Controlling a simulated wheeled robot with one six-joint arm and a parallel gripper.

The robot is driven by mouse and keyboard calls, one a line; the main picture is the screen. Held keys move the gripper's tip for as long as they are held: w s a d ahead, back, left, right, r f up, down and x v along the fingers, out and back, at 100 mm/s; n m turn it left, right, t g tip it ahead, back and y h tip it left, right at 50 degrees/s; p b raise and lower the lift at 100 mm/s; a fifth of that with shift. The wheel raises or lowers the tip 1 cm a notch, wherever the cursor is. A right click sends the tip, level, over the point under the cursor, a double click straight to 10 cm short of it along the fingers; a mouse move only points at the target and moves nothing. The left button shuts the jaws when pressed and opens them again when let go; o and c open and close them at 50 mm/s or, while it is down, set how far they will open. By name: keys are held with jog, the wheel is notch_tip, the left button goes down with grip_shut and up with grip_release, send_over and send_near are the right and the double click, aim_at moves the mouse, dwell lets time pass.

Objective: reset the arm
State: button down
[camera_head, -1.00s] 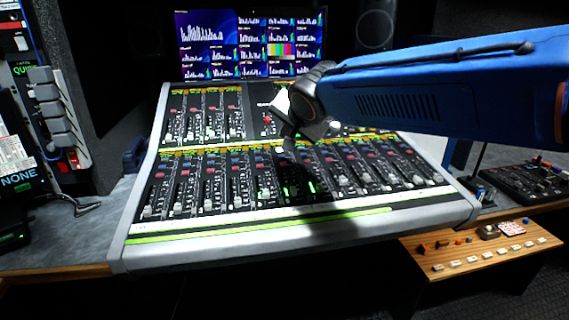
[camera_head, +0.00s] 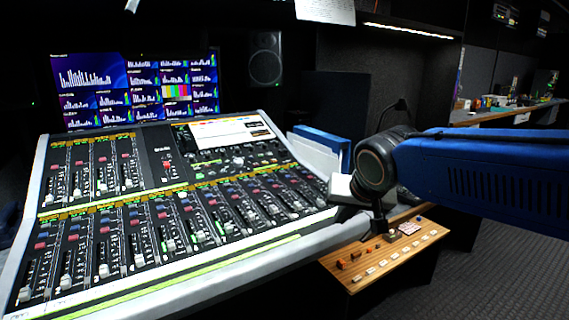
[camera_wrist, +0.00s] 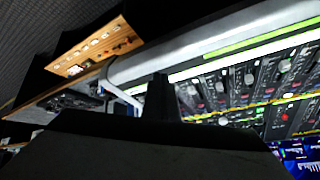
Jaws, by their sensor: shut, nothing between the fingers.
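My blue arm (camera_head: 480,170) reaches in from the right edge in the head view. My gripper (camera_head: 379,222) hangs below the dark wrist joint, at the right end of the mixing console (camera_head: 150,225). It is shut and holds nothing. In the wrist view, the shut fingers (camera_wrist: 159,97) stand up dark at the middle, with the console (camera_wrist: 240,85) behind and to the right. I cannot tell the exact gap between the fingers and the surfaces below.
A wooden button panel (camera_head: 385,255) juts out right of the console and also shows in the wrist view (camera_wrist: 95,45). A monitor (camera_head: 140,90) and a speaker (camera_head: 265,65) stand behind. A far counter (camera_head: 505,112) is at the back right. Open carpet (camera_head: 470,275) lies at lower right.

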jog(key=s+d+f+g, duration=0.1)
jog(key=s+d+f, duration=0.3)
jog(key=s, duration=0.3)
jog(key=s+d+f+h, duration=0.1)
jog(key=s+d+f, duration=0.3)
jog(key=s+d, duration=0.2)
jog(key=s+d+f+n+g, duration=0.1)
jog(key=s+d+f, duration=0.4)
jog(key=s, duration=0.3)
jog(key=shift+d+g, duration=0.2)
jog(key=shift+g, duration=0.1)
